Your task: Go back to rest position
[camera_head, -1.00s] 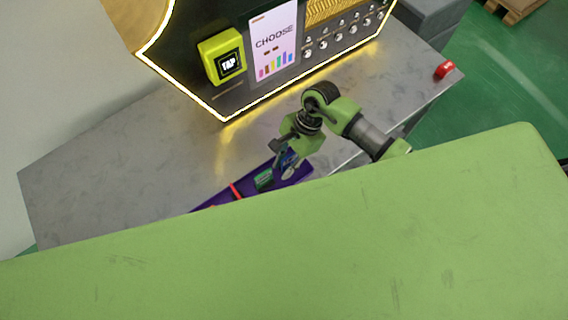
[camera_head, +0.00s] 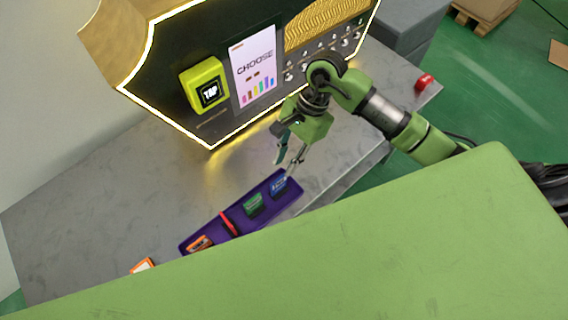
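My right gripper (camera_head: 289,156) is above the upper right end of a purple tray (camera_head: 226,238) on the grey table. Its fingers are apart and nothing shows between them. The tray holds a blue item (camera_head: 279,187), a green item (camera_head: 253,204) and an orange item (camera_head: 201,243), with a red strip (camera_head: 229,223) across it. The gripper is just above the blue item and looks clear of it. My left gripper is not in view.
The vending machine (camera_head: 165,85) stands behind, with a yellow TAP reader (camera_head: 204,86) and a CHOOSE panel (camera_head: 254,69). An orange and white box (camera_head: 142,266) lies left of the tray. A red object (camera_head: 424,82) sits at the table's right end. My green body covers the foreground.

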